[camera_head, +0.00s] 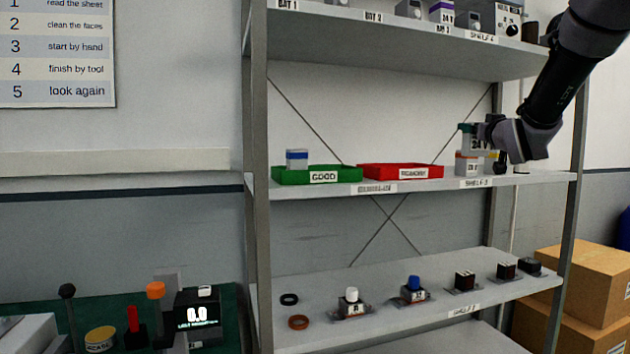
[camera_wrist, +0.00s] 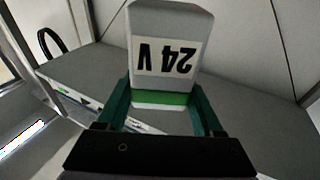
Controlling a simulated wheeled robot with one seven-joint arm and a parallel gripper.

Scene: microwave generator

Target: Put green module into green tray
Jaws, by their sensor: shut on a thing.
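My gripper (camera_head: 478,128) is at the right of the middle shelf, with its dark green fingers (camera_wrist: 160,108) shut on the green module (camera_wrist: 172,30). The module is a pale grey block with a "24 V" label and a green band, the band lying between the fingers. In the head view the green module (camera_head: 480,143) is partly hidden by my gripper. The green tray (camera_head: 290,178), labelled "GOOD", stands at the left end of the middle shelf, well left of my gripper. A white module with a blue band (camera_head: 297,160) is in this tray.
A red tray (camera_head: 432,171) stands right of the green one. The upper shelf (camera_head: 390,48) is overhead; a post (camera_head: 257,180) is at left.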

